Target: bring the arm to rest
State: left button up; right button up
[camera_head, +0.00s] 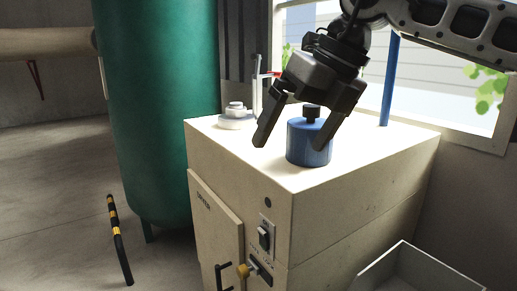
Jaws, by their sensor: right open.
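My right gripper (291,141) is open above the top of a beige cabinet (229,155). Its arm comes in from the upper right. The cylinder stands upright on the cabinet top. I cannot tell whether the fingers touch it. My left gripper is not in view.
A white round object (236,121) and a thin upright stand are at the back left of the cabinet top. A blue post (390,80) rises behind. A green tank (160,100) stands left. An open grey bin (400,262) is at lower right. A black-and-yellow barrier (116,235) stands on the floor.

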jog(key=s+a+f+m+g+y, duration=0.1)
jog(key=s+a+f+g+y, duration=0.25)
jog(key=s+a+y, duration=0.35)
jog(key=s+a+f+m+g+y, duration=0.1)
jog(key=s+a+f+g+y, duration=0.15)
jog(key=a+f+y, duration=0.55)
jog(key=w+d+f+m+t+h, duration=0.2)
jog(key=d+f+m+t+h, duration=0.15)
jog(key=f+m+t, duration=0.5)
jog(key=w+d+f+m+t+h, duration=0.2)
jog(key=d+f+m+t, duration=0.3)
jog(key=m, duration=0.7)
jog(key=w+d+f+m+t+h, duration=0.2)
jog(key=d+f+m+t+h, duration=0.1)
jog(key=m+t, duration=0.6)
jog(key=s+d+f+m+g+h, duration=0.4)
jog(key=s+d+f, duration=0.2)
jog(key=s+f, duration=0.2)
jog(key=s+d+f+m+g+h, duration=0.4)
jog(key=s+d+f, duration=0.3)
jog(key=f, duration=0.6)
jog(key=shift+s+f, duration=0.3)
jog(key=shift+s, duration=0.3)
